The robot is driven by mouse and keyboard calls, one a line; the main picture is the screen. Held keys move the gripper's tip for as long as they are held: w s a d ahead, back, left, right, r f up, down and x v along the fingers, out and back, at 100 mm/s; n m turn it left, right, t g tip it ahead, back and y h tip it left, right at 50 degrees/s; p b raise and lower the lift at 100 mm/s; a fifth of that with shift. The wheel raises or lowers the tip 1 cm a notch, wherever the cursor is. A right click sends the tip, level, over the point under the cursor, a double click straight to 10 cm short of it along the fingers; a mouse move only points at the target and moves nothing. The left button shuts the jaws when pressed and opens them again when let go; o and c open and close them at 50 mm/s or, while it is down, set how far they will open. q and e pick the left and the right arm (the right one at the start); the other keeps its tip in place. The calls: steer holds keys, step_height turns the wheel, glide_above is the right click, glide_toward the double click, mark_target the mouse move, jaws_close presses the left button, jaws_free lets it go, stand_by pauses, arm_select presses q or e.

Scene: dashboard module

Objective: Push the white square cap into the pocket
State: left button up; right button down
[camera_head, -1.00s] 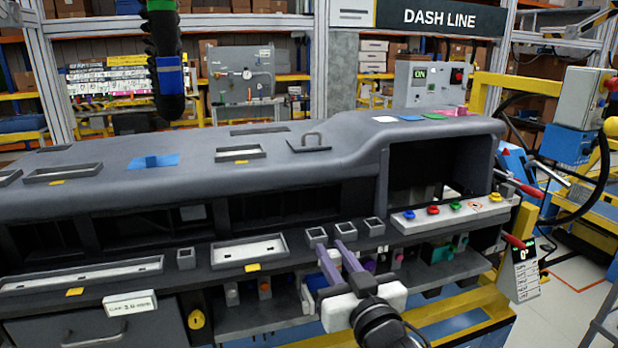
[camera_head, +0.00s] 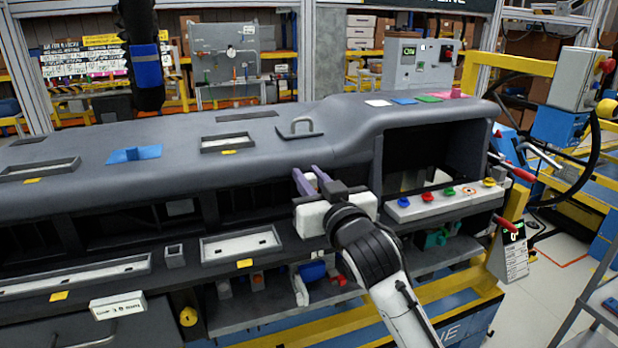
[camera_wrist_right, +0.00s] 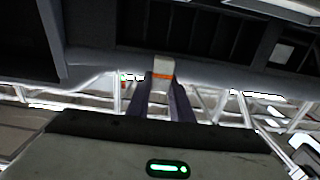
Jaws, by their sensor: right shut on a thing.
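My right gripper (camera_head: 308,180) has purple fingers and is raised in front of the dashboard module, above its lower ledge. In the right wrist view its fingers (camera_wrist_right: 163,92) are shut on a small pale block (camera_wrist_right: 162,68) with an orange band. I cannot tell whether this block is the white square cap. A flat white square (camera_head: 378,102) lies on the dashboard top. A small square pocket (camera_head: 175,256) stands on the lower ledge. Other pockets seen earlier are hidden behind my right gripper and arm.
The dashboard (camera_head: 330,115) overhangs dark openings above the ledge. A strip with coloured buttons (camera_head: 440,199) lies right of my arm. A shallow tray (camera_head: 240,245) sits on the ledge.

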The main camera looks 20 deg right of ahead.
steer(key=shift+f+b, duration=1.6)
steer(key=shift+f, duration=1.2)
steer(key=shift+p, duration=0.3)
steer(key=shift+p, duration=0.55)
steer(key=shift+f+b, duration=0.7)
steer(key=shift+f, duration=0.85)
steer(key=c, duration=1.5)
jaws_free()
steer(key=s+b, duration=0.1)
steer(key=s, duration=0.9)
steer(key=shift+s+d, duration=0.15)
steer(key=shift+d, duration=0.05)
